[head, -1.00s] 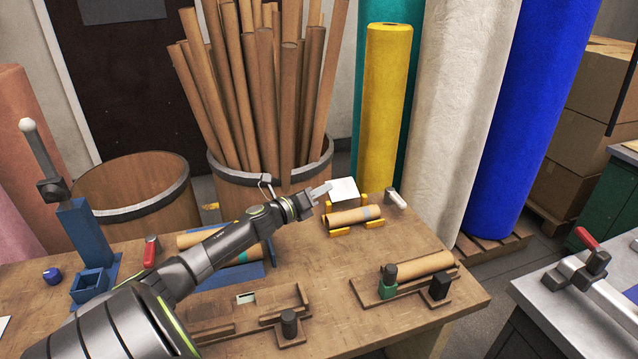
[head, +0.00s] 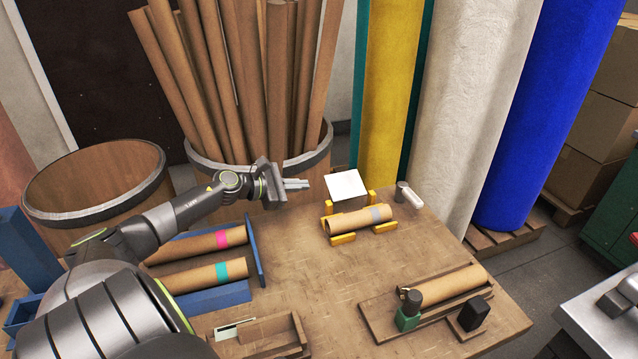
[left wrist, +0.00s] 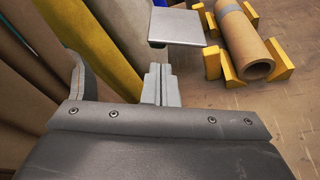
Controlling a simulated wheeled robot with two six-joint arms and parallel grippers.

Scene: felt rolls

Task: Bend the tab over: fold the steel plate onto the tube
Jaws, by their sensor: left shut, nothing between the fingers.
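The steel plate (head: 346,185) is a pale square tab standing up behind the tube, tilted, at the back of the bench. It also shows in the left wrist view (left wrist: 178,26), just beyond my fingertips. The cardboard tube (head: 350,223) with a grey band lies in a yellow cradle (head: 343,239); the wrist view shows its open end (left wrist: 245,45). My left gripper (head: 306,184) is shut and empty, left of the plate and apart from it in the head view. Its closed fingers (left wrist: 160,75) point toward the plate in the wrist view. My right gripper is not in view.
A clamp with a pale handle (head: 411,195) stands right of the cradle. A blue rack (head: 256,250) holds banded tubes at left. A wooden fixture (head: 375,308) holds another tube at front right. A barrel of tubes (head: 322,150) stands behind; the bench middle is clear.

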